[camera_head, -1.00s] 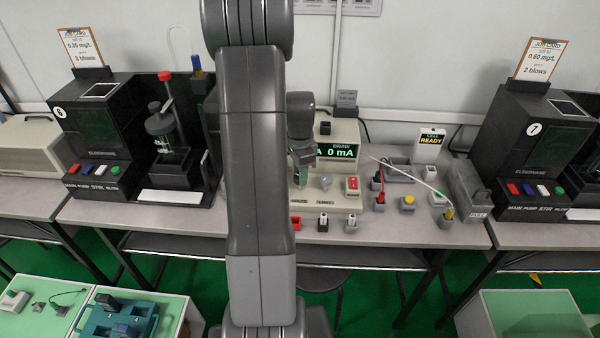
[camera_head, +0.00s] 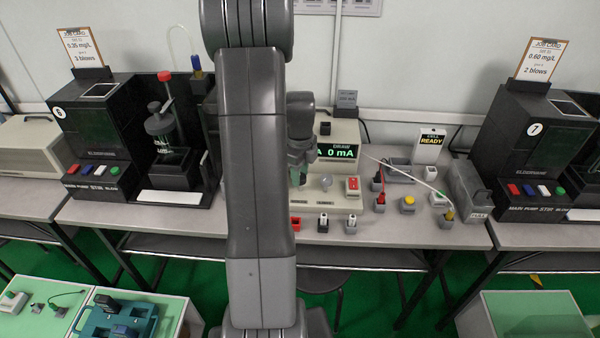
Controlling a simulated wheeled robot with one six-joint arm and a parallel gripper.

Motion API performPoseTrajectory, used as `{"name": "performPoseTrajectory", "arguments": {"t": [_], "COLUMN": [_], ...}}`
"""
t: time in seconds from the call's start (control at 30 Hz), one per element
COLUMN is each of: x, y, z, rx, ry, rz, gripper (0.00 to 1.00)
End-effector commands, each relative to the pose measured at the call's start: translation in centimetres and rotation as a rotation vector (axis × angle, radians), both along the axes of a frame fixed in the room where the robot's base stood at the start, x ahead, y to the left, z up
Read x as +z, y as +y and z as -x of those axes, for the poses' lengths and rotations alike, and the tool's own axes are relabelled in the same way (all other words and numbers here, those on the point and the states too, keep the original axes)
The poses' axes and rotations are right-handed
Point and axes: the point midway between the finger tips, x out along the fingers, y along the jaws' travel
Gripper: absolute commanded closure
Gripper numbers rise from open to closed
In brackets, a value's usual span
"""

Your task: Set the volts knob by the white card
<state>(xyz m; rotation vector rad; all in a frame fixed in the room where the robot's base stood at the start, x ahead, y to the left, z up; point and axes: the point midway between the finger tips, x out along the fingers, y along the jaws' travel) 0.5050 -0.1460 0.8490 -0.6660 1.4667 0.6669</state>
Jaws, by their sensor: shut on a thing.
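The beige power supply (camera_head: 338,190) stands on the middle bench, partly behind my arm. My gripper (camera_head: 298,178) is at the supply's front left, where the volts knob is. It is shut there, and the knob is hidden by the jaws and my arm. A second pale knob (camera_head: 326,182) is just right of my gripper, with a red switch (camera_head: 352,186) beyond it. I cannot make out the volts setting.
Leads, small blocks and a yellow button (camera_head: 407,202) lie right of the supply. Black testers six (camera_head: 95,125) and seven (camera_head: 535,140) stand at left and right with white job cards.

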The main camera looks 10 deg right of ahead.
Motion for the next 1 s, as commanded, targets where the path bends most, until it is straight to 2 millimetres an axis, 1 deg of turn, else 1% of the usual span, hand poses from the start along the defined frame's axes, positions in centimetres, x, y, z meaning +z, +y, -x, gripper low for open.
{"name": "performPoseTrajectory", "arguments": {"t": [0.13, 0.33, 0.87, 0.9, 0.97, 1.0], "x": [0.15, 0.15, 0.17, 0.17, 0.15, 0.13], "y": [-0.05, -0.06, -0.05, -0.05, -0.04, -0.04], "z": [-0.12, -0.12, -0.13, -0.14, -0.12, -0.10], "rx": [-0.072, -0.130, -0.150, -0.150, -0.150, -0.150], "ry": [-0.004, -0.004, -0.004, -0.004, -0.004, -0.003], "rz": [0.002, 0.002, 0.001, 0.001, 0.001, 0.001], "gripper": [0.89, 0.89, 0.89, 0.58, 0.47, 0.44]}}
